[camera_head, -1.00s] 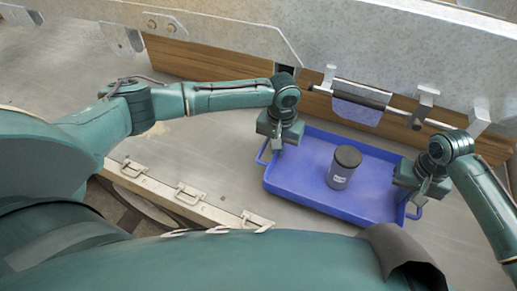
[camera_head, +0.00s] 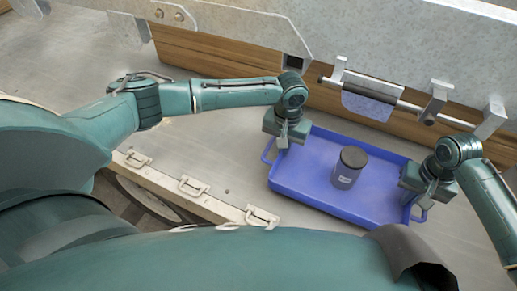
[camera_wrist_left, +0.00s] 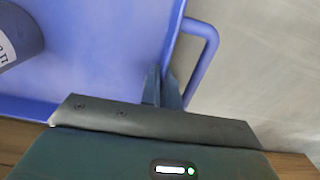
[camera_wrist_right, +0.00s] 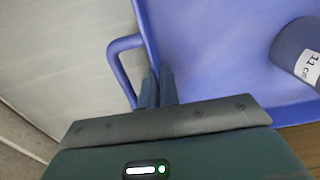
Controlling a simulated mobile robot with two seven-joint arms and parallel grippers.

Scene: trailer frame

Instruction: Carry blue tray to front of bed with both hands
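The blue tray (camera_head: 300,190) is a shallow rectangle with a loop handle at each end. It lies roughly level over the grey metal floor; I cannot tell whether it touches. A dark canister with a black lid and pale label (camera_head: 349,169) stands upright in it. My left gripper (camera_head: 280,143) is at its left end; in the left wrist view the fingers (camera_wrist_left: 162,88) pinch the end wall beside the handle (camera_wrist_left: 213,45). My right gripper (camera_head: 425,198) is at the right end; in the right wrist view its fingers (camera_wrist_right: 157,86) pinch the wall beside the handle (camera_wrist_right: 115,65).
A grey metal side wall with a wooden board (camera_head: 220,55) runs behind the tray. A metal rod (camera_head: 400,103) on brackets juts out beyond it. A pale edge beam with latches (camera_head: 194,187) lies at front left. Bare floor (camera_head: 225,150) is left of the tray.

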